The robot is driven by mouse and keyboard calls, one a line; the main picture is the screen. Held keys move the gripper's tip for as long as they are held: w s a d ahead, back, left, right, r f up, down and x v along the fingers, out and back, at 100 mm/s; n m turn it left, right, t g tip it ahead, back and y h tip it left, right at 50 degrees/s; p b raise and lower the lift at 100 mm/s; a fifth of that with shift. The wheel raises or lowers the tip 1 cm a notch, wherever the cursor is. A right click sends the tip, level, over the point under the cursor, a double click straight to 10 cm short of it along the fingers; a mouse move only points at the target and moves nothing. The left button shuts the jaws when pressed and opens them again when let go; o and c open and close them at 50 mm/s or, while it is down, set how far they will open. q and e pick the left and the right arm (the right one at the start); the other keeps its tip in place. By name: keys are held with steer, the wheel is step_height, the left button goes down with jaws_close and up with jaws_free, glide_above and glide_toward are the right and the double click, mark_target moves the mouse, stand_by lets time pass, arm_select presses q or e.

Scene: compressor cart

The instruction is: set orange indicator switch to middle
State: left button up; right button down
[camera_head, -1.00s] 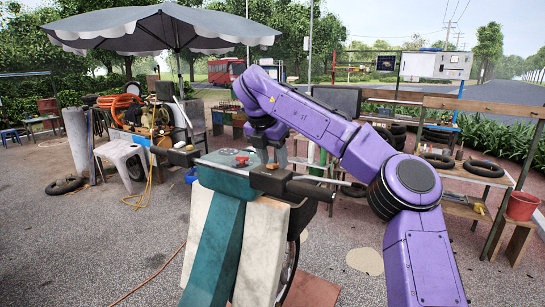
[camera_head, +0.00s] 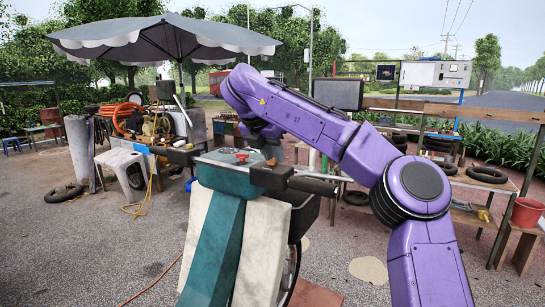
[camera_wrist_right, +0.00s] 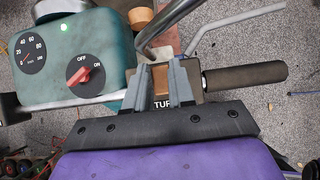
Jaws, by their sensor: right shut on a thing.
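The handlebar's dark switch housing (camera_head: 272,177) sits at the inner end of the right grip (camera_head: 312,185). My right gripper (camera_head: 270,152) reaches down onto it from above. In the right wrist view, its two grey fingers (camera_wrist_right: 160,66) are close together over the housing (camera_wrist_right: 163,101), which carries partly covered lettering starting "TUR". My left gripper is in neither view.
Left of the fingers is a teal console (camera_wrist_right: 80,55) with a red knob (camera_wrist_right: 85,76) marked OFF and ON and a dial. Curved metal tubes (camera_wrist_right: 165,32) pass close beyond the fingertips. Benches with tyres (camera_head: 487,175) stand at the right.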

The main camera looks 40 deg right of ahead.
steer(key=c, duration=1)
jaws_free()
steer(key=shift+d+f, duration=0.1)
steer(key=shift+o, duration=0.2)
steer(key=v, duration=1)
steer(key=shift+r, duration=0.3)
